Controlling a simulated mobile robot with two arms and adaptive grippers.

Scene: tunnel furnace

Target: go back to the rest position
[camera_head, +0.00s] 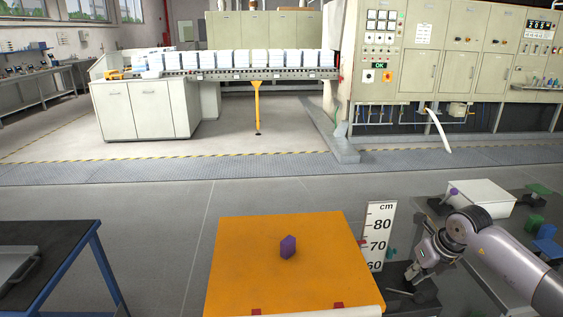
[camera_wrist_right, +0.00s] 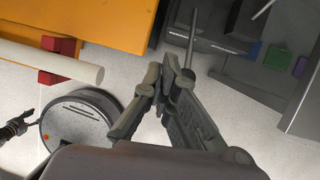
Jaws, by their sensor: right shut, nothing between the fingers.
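My right gripper (camera_head: 412,283) is low at the right in the head view, just right of the centimetre scale board and over a dark surface. In the right wrist view, its fingers (camera_wrist_right: 166,80) come together with no object between them. The orange table's edge shows beside them at upper left. My left gripper is not in the head view. A small dark gripper-like part (camera_wrist_right: 14,127) at the left edge of the wrist view looks like it, but its fingers are too small to read.
A purple block (camera_head: 288,248) stands on the orange tabletop (camera_head: 240,260). The scale board (camera_head: 377,235) stands at its right edge. A white box (camera_head: 480,197) and green and blue blocks lie farther right. A dark table (camera_head: 45,240) is at left. The floor between tables and furnace is clear.

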